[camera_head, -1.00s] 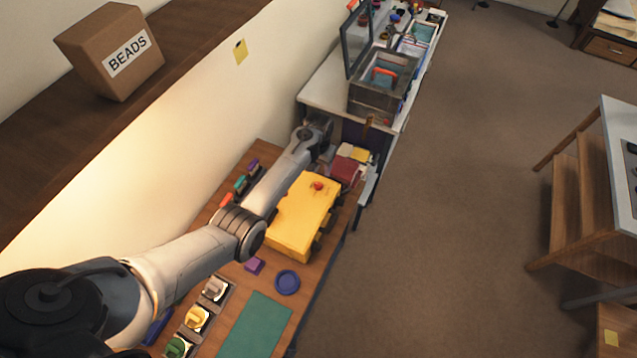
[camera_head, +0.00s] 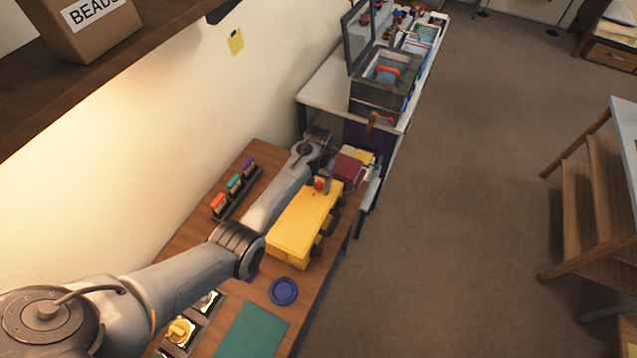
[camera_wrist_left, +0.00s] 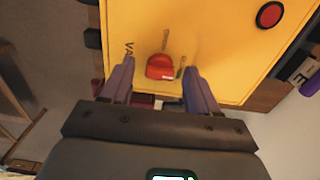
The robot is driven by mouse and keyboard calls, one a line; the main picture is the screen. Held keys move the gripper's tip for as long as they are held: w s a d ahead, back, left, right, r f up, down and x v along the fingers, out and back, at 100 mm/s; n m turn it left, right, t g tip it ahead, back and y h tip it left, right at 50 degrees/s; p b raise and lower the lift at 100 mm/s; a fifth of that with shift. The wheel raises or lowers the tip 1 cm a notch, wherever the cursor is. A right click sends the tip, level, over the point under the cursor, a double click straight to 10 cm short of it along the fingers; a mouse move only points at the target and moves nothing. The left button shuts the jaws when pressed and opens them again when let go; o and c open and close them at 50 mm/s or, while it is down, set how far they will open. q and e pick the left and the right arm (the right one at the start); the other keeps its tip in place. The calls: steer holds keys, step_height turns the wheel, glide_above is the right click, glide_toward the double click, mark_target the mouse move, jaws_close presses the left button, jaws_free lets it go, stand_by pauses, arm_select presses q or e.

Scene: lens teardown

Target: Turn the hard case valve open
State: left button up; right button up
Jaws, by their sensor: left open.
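The yellow hard case (camera_head: 302,222) lies on the wooden bench, with a red valve knob (camera_head: 319,184) on top near its far end. In the left wrist view the red knob (camera_wrist_left: 160,67) sits on the yellow face beside dark lettering that starts "VA". My left gripper (camera_wrist_left: 158,74) is open, its two fingers on either side of the knob with gaps showing. In the head view my left gripper (camera_head: 328,179) is just above the far end of the case. A red disc (camera_wrist_left: 269,14) also shows on the case. My right gripper is out of view.
A blue round dish (camera_head: 283,291) and a green mat (camera_head: 252,331) lie in front of the case. A rack with coloured items (camera_head: 234,190) stands by the wall. Dark red and yellow blocks (camera_head: 348,167) lie close beyond the case.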

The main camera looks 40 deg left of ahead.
arm_select(q)
steer(key=c, duration=1)
steer(key=shift+c, duration=0.2)
